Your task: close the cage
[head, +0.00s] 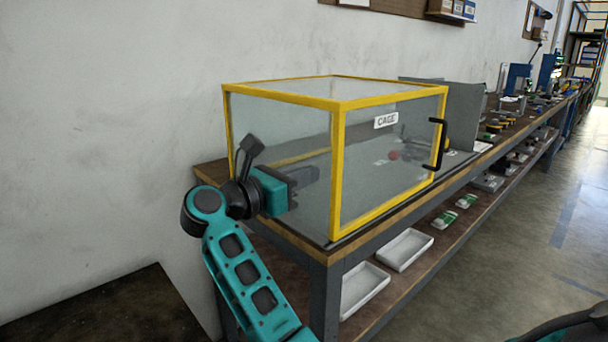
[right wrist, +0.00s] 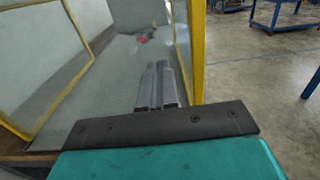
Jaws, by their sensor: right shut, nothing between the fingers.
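The cage (head: 336,165) is a clear box with a yellow frame on the bench. Its front panel has a "CAGE" label (head: 386,120) and a black handle (head: 437,144) at the right end. That panel looks in line with the frame; I cannot tell if a small gap remains. My right gripper (head: 310,174) is at the cage's left end, far from the handle, its fingers shut and empty. In the right wrist view the fingers (right wrist: 160,84) point along the cage beside a yellow post (right wrist: 197,50). A small red part (head: 394,155) shows inside. My left gripper is not in view.
The long wooden bench (head: 400,205) runs back to the right, carrying tools and machines. Its lower shelf holds white trays (head: 404,249). A grey panel (head: 465,112) stands beyond the cage. The wall is behind; open floor (head: 500,270) lies to the right.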

